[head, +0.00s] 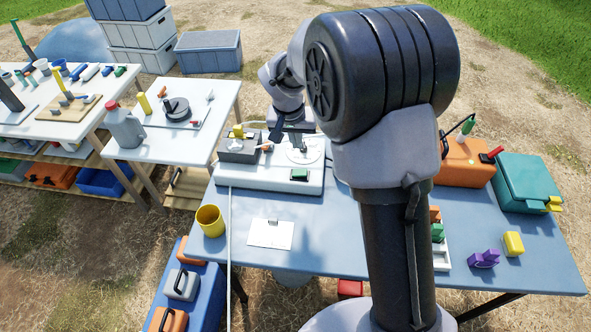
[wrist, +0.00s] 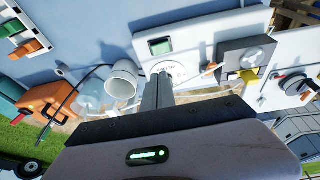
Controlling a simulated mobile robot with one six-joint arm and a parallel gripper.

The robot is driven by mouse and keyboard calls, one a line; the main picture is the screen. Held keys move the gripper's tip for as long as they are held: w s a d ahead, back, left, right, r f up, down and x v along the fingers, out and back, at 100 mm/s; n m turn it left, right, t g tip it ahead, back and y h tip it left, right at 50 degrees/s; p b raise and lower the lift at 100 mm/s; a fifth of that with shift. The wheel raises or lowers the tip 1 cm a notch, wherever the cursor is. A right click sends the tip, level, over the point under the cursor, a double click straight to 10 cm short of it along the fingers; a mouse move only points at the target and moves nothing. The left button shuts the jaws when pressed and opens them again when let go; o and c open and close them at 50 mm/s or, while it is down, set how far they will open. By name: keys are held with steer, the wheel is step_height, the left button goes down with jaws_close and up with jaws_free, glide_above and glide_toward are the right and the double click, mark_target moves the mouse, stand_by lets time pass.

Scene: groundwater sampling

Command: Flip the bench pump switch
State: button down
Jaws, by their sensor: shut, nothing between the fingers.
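The bench unit is a white base (head: 270,178) on the blue table. It carries a dark grey box (head: 240,150) with a yellow part (head: 238,131) on top, a small green display (head: 299,175) and a round pale plate. An orange-tipped piece (head: 267,147) sits beside the box; I cannot tell for sure which part is the switch. In the wrist view the grey box (wrist: 232,62), yellow part (wrist: 248,76) and orange-tipped piece (wrist: 212,66) lie right of my gripper (wrist: 163,75). My gripper is shut and empty, its fingertips overlapping the round plate; contact is unclear.
A yellow cup (head: 210,220) and a white card (head: 271,234) lie at the front left of the table. An orange case (head: 465,162) and a teal case (head: 523,182) stand at the right. A white cup (wrist: 123,80) is close left of my fingers in the wrist view.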

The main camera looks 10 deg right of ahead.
steer(key=b, duration=0.5)
glide_toward(303, 171)
steer(key=x, duration=0.5)
steer(key=shift+w+f, duration=0.1)
steer(key=shift+w, duration=0.1)
steer(key=shift+d+f, duration=0.15)
steer(key=shift+f, duration=0.3)
